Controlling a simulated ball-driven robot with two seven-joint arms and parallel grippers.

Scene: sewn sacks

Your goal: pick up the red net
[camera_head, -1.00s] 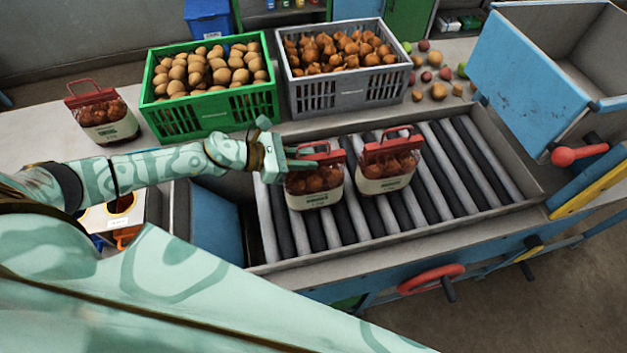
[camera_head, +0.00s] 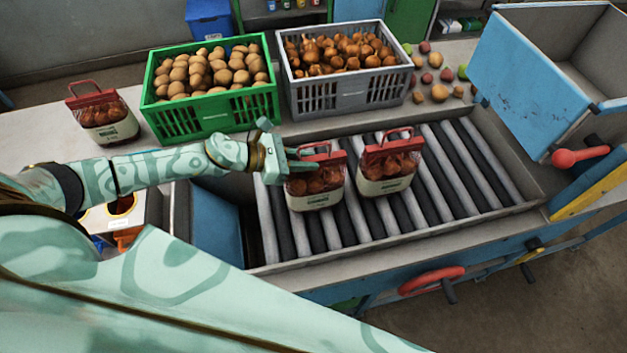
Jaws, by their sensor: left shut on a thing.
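Two red-topped nets with pale labels and brown onions inside stand side by side on the roller conveyor (camera_head: 468,160). My left gripper (camera_head: 300,160) is shut on the red top of the left red net (camera_head: 317,190), which stands upright over the rollers. Whether its base touches the rollers I cannot tell. The right red net (camera_head: 388,180) is close beside it, with its handle up. A third red net (camera_head: 104,118) stands on the counter at the far left. My right gripper is not in the view.
A green crate of potatoes (camera_head: 190,125) and a grey crate of onions (camera_head: 345,95) stand behind the conveyor. A blue hopper (camera_head: 528,75) is at the right. Loose produce lies on the counter. The rollers right of the nets are bare.

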